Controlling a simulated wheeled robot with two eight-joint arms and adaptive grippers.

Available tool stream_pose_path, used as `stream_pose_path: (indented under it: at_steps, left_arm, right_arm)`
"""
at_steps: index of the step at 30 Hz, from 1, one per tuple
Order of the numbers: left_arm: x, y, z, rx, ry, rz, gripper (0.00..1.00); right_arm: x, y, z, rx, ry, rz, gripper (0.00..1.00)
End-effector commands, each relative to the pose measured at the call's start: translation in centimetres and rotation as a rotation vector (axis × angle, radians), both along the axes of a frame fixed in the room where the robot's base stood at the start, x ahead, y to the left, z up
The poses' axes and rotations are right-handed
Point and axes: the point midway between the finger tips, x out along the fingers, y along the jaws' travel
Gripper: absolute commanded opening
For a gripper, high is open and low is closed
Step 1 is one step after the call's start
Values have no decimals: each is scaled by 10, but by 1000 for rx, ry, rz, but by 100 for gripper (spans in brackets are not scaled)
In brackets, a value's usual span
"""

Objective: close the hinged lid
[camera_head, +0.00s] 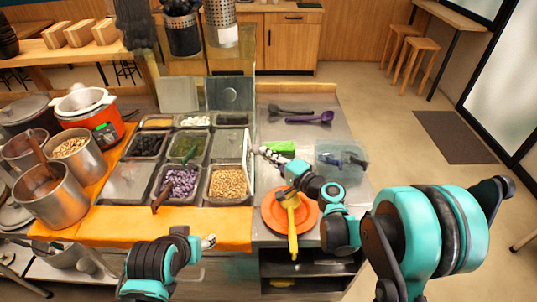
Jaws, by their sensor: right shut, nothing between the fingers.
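A thin pale lid panel (249,178) stands nearly upright and edge-on at the right side of the topping trays, beside the tray of tan beans (227,183). My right gripper (262,152) is shut and empty, close to the upper part of this panel on its right side; I cannot tell whether they touch. Two other lids stand raised at the back, a plain one (178,95) and one with a round mark (230,94). My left gripper (208,242) is low at the front edge of the orange mat, apart from the trays; its fingers are too small to read.
Trays of purple beans (180,183) and green beans (188,148) lie left. An orange plate (276,217) with a yellow-handled utensil (292,232) sits below my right forearm. A purple ladle (315,118) and a clear container (341,158) are to the right. Pots (52,194) crowd the left.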

Motion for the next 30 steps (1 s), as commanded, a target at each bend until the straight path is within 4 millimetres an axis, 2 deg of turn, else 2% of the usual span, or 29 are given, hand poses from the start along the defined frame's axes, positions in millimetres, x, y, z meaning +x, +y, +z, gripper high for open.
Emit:
stream_pose_path:
  at_steps: [5, 11, 21, 30]
  left_arm:
    - [0, 0, 3, 0, 0, 0, 51]
    - [0, 0, 15, 0, 0, 0, 51]
    - [0, 0, 45, 0, 0, 0, 51]
    - [0, 0, 59, 0, 0, 0, 51]
  right_arm:
    - [0, 3, 2, -19, 0, 2, 0]
    - [-1, 17, 8, -101, -2, 3, 0]
    - [-1, 62, 14, -384, -2, 6, 0]
    - [-1, 106, 3, -668, -5, 7, 0]
